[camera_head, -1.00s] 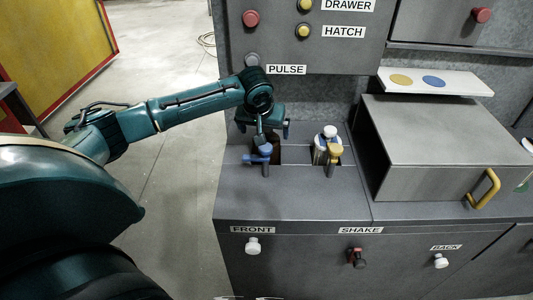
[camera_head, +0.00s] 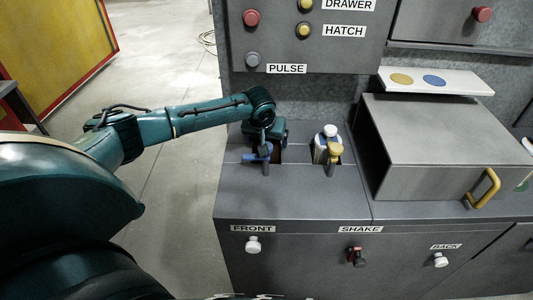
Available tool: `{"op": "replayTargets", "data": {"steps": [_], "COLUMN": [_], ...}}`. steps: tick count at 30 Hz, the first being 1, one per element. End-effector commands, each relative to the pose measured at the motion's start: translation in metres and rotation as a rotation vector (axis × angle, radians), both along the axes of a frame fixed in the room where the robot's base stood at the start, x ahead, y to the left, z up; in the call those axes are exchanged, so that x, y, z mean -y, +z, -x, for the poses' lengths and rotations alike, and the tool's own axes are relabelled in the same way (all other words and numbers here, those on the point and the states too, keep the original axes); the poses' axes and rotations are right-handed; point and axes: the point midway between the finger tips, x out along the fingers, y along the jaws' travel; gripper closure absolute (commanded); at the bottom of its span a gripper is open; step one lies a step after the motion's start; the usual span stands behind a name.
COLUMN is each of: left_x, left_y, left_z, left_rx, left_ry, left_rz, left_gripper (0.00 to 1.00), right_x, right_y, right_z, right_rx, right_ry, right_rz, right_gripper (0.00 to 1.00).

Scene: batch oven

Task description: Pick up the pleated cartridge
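My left gripper (camera_head: 264,148) points down at the left opening in the grey counter, behind a blue lever (camera_head: 257,157). Its fingers are small and partly hidden, so I cannot tell if they are open or shut. A dark brown thing (camera_head: 272,155) shows in that opening, right beside the gripper. A white-capped, pale thing (camera_head: 321,149) stands upright in the right opening, behind a yellow lever (camera_head: 335,150). Pleats are too small to make out on either, so I cannot tell for sure which is the pleated cartridge. My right gripper is not in view.
A grey box with a yellow handle (camera_head: 485,188) stands on the counter (camera_head: 295,197) at the right. A panel with DRAWER, HATCH and PULSE (camera_head: 286,69) buttons hangs above. FRONT, SHAKE and BACK knobs are on the counter's front. Open floor lies at the left.

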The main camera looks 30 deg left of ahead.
Motion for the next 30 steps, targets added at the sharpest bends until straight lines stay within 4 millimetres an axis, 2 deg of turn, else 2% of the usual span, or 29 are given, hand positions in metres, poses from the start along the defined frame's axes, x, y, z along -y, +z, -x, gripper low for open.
{"op": "replayTargets", "data": {"steps": [2, 24, 30], "left_x": [-0.0001, -0.0003, -0.0003], "left_y": [0.0002, 0.0015, 0.0021], "left_z": [0.0000, -0.0005, -0.0005], "left_rx": [0.000, 0.002, 0.002], "left_ry": [0.000, 0.001, 0.001], "left_rz": [0.000, 0.001, 0.001], "left_gripper": [0.20, 0.79, 0.79], "right_x": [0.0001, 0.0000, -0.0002], "right_y": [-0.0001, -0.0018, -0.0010], "right_z": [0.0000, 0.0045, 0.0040], "right_rx": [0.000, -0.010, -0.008], "right_ry": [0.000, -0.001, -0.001], "right_rz": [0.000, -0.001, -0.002], "right_gripper": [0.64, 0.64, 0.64]}}
